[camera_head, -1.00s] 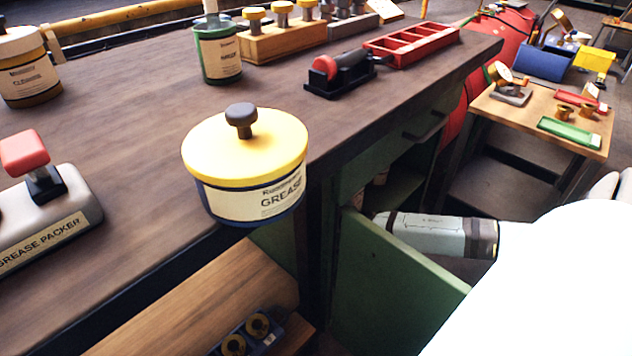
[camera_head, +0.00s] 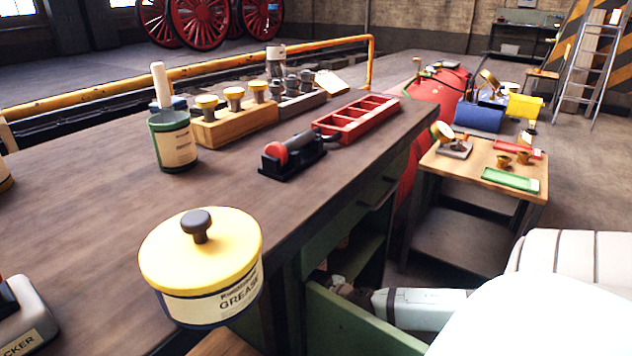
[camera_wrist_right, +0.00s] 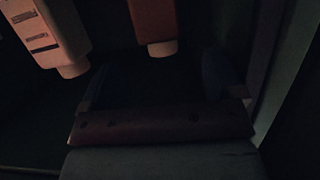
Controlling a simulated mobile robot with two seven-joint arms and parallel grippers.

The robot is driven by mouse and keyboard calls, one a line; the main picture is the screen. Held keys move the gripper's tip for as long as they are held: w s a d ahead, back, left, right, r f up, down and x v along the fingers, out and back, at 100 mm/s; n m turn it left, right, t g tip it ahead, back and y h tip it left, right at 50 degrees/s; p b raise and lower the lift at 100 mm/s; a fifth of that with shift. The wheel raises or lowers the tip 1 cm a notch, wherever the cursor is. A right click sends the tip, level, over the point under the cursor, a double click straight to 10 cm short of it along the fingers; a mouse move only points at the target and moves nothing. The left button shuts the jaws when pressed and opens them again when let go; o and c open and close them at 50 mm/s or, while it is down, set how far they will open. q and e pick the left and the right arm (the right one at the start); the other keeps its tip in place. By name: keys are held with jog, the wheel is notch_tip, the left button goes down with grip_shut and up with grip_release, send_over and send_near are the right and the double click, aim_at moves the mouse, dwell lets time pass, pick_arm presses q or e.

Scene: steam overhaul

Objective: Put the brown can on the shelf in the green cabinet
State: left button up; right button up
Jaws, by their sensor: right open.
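The green cabinet (camera_head: 362,326) stands under the workbench with its door open. My right arm reaches in past the door, and the dark gripper end (camera_head: 349,293) is partly hidden there. In the right wrist view my right gripper (camera_wrist_right: 157,68) is open, its two fingers spread with an empty gap between them. A reddish-brown container (camera_wrist_right: 153,22) with a pale cap, probably the brown can, shows at the top, ahead of the gap and apart from the fingers. The view is too dark to tell what it rests on. My left gripper is not in view.
A paler labelled container (camera_wrist_right: 50,32) is left of the reddish-brown one. On the workbench (camera_head: 95,218) are a yellow-lidded grease tin (camera_head: 200,265), a green tin (camera_head: 174,140) and a red tray (camera_head: 357,118). A small wooden table (camera_head: 475,168) stands to the right.

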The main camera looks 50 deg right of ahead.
jog(key=shift+p+v, duration=0.35)
jog(key=shift+v, duration=1.4)
